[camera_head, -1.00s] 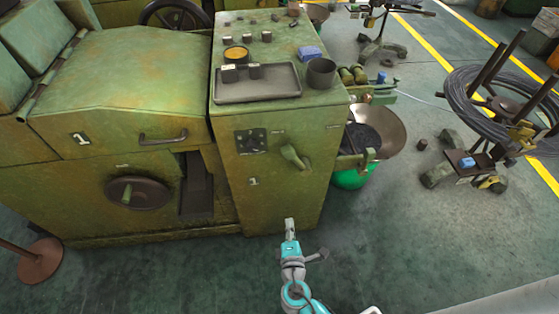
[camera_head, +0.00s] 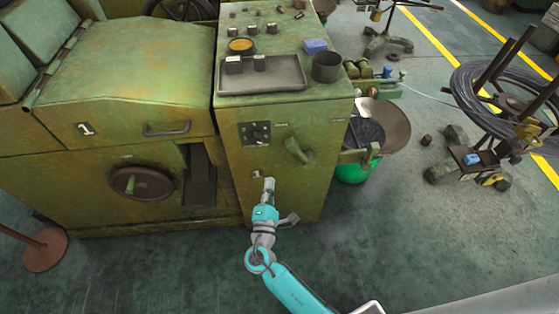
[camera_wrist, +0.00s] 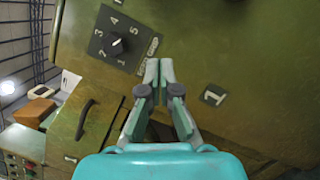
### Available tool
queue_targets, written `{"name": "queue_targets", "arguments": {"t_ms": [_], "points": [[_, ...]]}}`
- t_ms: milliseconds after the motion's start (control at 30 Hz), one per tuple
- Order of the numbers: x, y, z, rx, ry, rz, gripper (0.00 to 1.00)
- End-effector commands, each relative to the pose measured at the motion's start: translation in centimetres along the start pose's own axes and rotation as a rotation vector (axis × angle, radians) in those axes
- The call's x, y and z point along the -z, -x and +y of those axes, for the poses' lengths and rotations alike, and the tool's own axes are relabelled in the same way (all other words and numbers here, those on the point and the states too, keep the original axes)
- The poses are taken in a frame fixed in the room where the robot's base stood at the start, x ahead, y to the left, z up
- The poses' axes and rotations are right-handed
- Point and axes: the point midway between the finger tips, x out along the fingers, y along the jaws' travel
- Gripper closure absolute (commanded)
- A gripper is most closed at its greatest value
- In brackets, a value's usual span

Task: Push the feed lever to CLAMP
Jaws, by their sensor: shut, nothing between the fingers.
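The feed lever (camera_head: 298,149) is a green handle on the front face of the green machine, right of a dark dial panel (camera_head: 254,135). It leans, with its upper end to the left; I cannot read any CLAMP mark. My gripper (camera_head: 269,182) is in front of this face, below and left of the lever and apart from it. In the wrist view my gripper (camera_wrist: 159,65) is shut and empty, its fingertips together before the green face. The lever does not show there.
A grey tray (camera_head: 284,87) and a dark cup (camera_head: 327,67) stand on the machine top. A metal bowl (camera_head: 388,125) and a green bucket (camera_head: 354,170) stand at its right side. A wire coil stand (camera_head: 480,155) is farther right. The floor in front is clear.

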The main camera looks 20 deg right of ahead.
Motion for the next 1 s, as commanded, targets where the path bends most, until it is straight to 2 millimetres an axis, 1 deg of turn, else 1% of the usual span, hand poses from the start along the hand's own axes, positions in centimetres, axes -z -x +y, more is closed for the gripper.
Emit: {"name": "queue_targets", "arguments": {"t_ms": [167, 600, 700, 800, 1000], "points": [[-0.1, -2.0, 0.0, 0.001, -0.001, -0.004, 1.0], [-0.1, -10.0, 0.1, 0.001, -0.001, -0.003, 1.0], [-1.6, -10.2, -0.1, 0.001, -0.001, -0.003, 1.0], [-2.8, -10.5, -0.1, 0.002, -0.001, -0.002, 1.0], [-3.8, -10.8, 0.0, 0.0, -0.001, -0.001, 1.0]]}}
